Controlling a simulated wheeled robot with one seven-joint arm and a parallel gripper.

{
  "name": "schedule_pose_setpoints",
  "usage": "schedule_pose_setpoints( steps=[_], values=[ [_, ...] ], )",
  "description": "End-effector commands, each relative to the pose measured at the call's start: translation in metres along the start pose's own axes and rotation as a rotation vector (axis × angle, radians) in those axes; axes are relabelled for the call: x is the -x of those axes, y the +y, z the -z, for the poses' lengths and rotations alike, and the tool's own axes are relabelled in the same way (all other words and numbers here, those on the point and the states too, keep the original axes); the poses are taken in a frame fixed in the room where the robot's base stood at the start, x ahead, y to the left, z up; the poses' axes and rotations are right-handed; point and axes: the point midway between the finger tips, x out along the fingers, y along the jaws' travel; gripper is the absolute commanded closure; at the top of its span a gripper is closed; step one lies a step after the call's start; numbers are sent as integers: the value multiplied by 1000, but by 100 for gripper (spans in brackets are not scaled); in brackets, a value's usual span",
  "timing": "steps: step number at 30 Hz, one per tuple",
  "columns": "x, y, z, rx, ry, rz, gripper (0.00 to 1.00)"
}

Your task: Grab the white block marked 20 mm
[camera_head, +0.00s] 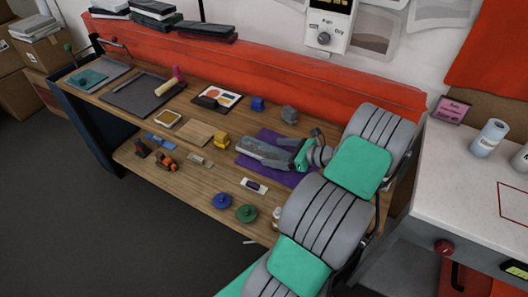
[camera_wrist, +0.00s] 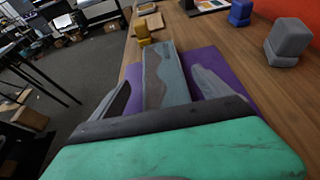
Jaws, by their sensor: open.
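My gripper (camera_head: 248,150) is open above the purple mat (camera_head: 266,139) on the wooden bench. In the wrist view its two dark fingers (camera_wrist: 160,78) stand apart, with a grey streaked flat piece between them; I cannot tell whether they touch it. I cannot read a 20 mm mark on anything. A small pale block (camera_head: 199,159) lies left of my gripper, and a white piece with a dark purple mark (camera_head: 254,185) lies in front of the mat; I cannot tell whether either is the white block.
Near my gripper are a yellow block (camera_head: 221,139), a blue block (camera_head: 257,103) and a grey block (camera_head: 289,114). Blue (camera_head: 222,201) and green (camera_head: 246,213) discs lie near the front edge. A red-orange panel (camera_head: 250,72) runs along the back.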

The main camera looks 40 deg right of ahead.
Motion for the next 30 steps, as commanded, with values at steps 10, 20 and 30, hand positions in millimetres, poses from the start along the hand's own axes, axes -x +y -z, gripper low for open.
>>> schedule_pose_setpoints(
  steps=[10, 20, 30],
  values=[
    [-40, -3, 1, 3, 3, 1, 11],
    [-40, -3, 1, 3, 3, 0, 28],
    [-40, -3, 1, 4, 3, 0, 56]
  ],
)
